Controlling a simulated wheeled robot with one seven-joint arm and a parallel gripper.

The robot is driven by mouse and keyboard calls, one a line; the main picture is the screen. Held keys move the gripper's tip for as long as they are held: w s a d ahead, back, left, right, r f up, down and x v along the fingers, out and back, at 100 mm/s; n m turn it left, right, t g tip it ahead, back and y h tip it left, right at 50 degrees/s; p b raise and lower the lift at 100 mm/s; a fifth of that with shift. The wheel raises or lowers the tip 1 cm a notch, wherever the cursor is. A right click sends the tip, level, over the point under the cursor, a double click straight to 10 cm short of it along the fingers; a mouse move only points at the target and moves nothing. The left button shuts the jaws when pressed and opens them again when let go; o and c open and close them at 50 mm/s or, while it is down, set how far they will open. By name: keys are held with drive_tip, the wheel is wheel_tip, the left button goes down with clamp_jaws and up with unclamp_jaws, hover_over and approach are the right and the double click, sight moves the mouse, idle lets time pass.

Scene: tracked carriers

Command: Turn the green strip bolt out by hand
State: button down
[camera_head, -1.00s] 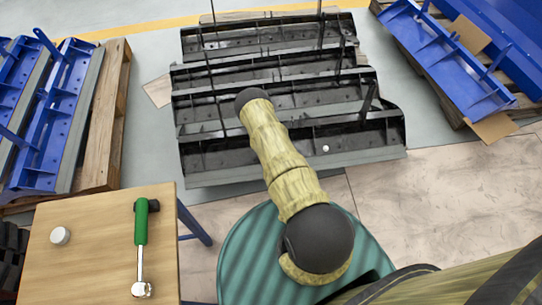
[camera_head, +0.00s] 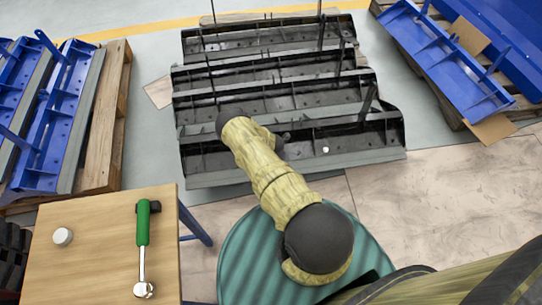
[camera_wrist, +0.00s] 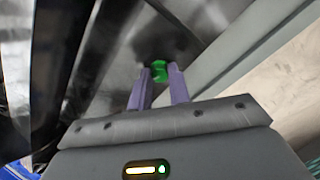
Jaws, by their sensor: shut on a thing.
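The green strip bolt (camera_wrist: 159,72) shows in the wrist view against the dark metal of a carrier (camera_wrist: 125,50). My gripper (camera_wrist: 159,84) has its two purple fingers on either side of the bolt, shut on it at their tips. The bolt's far end and its seat are hard to make out. In the head view my arm reaches over the near black carrier (camera_head: 350,140), and the bolt is not visible there.
A ratchet with a green handle (camera_head: 143,228) and a white round cap (camera_head: 63,237) lie on a wooden table (camera_head: 95,215) at lower left. Blue carriers stand on pallets left and right. A small white round thing (camera_head: 325,149) sits on the near black carrier.

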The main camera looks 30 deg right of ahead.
drive_tip(key=n+p, duration=0.1)
drive_tip(key=n, duration=0.3)
drive_tip(key=shift+r, duration=0.1)
drive_tip(key=c, duration=1.2)
unclamp_jaws()
drive_tip(key=shift+c, duration=0.2)
drive_tip(key=p+v, duration=0.5)
drive_tip(key=v, duration=1.2)
drive_tip(key=shift+p, duration=0.3)
